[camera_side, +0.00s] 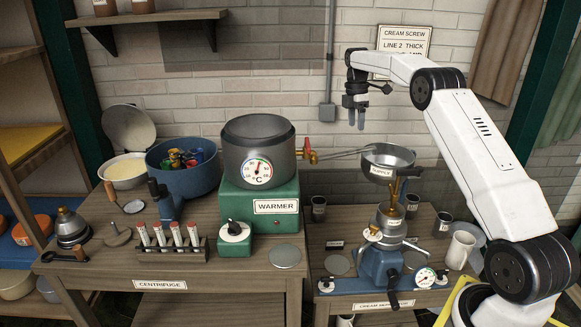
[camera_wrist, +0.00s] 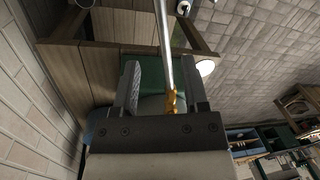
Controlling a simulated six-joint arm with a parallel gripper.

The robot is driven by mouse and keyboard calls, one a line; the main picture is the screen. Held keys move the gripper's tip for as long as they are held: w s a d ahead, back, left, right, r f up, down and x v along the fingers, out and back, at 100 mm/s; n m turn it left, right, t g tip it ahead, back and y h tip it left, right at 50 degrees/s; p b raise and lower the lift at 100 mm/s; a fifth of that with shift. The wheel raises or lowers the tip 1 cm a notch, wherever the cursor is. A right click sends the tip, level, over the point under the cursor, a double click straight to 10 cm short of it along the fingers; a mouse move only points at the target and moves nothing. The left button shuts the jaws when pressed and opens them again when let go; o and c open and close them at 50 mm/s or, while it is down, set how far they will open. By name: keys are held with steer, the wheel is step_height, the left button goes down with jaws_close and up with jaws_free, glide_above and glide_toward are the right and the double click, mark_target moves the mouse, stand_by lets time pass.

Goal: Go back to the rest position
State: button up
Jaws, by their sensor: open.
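My gripper (camera_side: 356,118) hangs in the air with its fingers pointing down, in front of the brick wall and above the warmer's outlet pipe. It is open, with nothing seen between its fingers in the side view. In the wrist view my gripper (camera_wrist: 160,75) shows its two fingers spread apart, with a grey pipe and brass fitting (camera_wrist: 172,100) visible between and beyond them. The metal supply bowl (camera_side: 388,163) is below and to the right of the fingers, apart from them.
The grey warmer pot (camera_side: 258,150) with its dial stands on a green base, left of my gripper. Its red-handled tap (camera_side: 308,150) sticks out to the right. A wall sign (camera_side: 404,42) is behind my arm. A tube rack (camera_side: 168,250) stands on the left bench.

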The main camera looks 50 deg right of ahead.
steer(key=s+a+f+m+t, duration=0.1)
steer(key=s+a+f+m, duration=0.15)
steer(key=a, duration=0.75)
steer(key=s+a+f+m+t, duration=0.1)
steer(key=a+m, duration=0.3)
steer(key=a, duration=0.5)
steer(key=s+a+f+m+t, duration=0.1)
steer(key=s+a+f+m, duration=0.2)
steer(key=s+a, duration=0.4)
steer(key=s+a+f+m+t, duration=0.1)
steer(key=s+a+f+m, duration=0.2)
steer(key=s+a, duration=0.4)
steer(key=s, duration=0.3)
steer(key=shift+s+h, duration=0.3)
steer(key=shift+s, duration=0.1)
